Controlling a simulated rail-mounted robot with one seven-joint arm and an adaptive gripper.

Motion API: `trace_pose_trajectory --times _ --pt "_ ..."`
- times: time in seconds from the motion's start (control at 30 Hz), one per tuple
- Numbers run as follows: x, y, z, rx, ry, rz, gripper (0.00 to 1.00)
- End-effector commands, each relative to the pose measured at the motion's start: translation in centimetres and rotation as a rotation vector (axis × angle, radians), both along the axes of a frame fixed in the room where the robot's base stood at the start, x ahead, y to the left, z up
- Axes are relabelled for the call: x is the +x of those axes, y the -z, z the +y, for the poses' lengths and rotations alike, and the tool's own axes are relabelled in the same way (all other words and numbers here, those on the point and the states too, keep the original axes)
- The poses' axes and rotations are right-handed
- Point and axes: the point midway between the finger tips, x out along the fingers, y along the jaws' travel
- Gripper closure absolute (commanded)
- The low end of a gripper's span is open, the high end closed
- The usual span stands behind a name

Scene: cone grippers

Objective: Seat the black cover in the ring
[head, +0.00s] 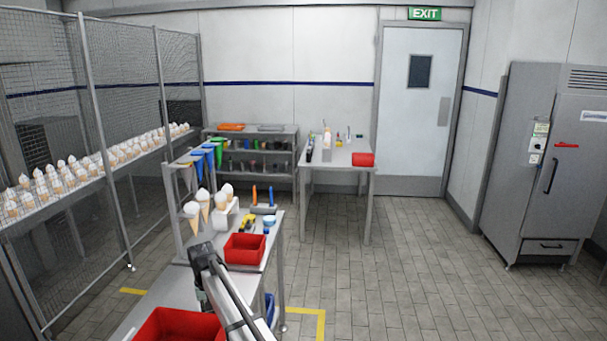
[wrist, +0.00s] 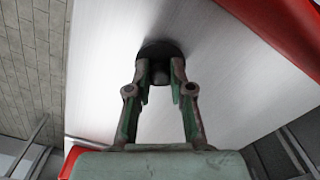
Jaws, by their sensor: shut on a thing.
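My gripper (wrist: 159,72) is shut on the black cover (wrist: 158,48), a dark round disc, in the wrist view. The fingers close on a small knob in the middle of its top. The cover is over the pale bench top (wrist: 110,60), with a soft shadow beside it; I cannot tell whether it touches the bench. In the head view my gripper hangs at the end of my arm, over the bench between two red bins, and the cover is not discernible there. I cannot make out the ring for certain in either view.
A red bin (head: 245,262) stands behind my gripper and another (head: 178,312) stands in front. A mesh fence (head: 115,90) runs along the left.

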Motion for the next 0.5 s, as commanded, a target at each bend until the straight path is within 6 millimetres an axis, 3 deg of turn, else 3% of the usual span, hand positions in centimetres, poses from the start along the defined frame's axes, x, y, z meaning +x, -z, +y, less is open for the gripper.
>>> trace_pose_trajectory --times 0.5 --pt "0.1 -4.3 0.1 0.003 0.000 -0.004 0.93"
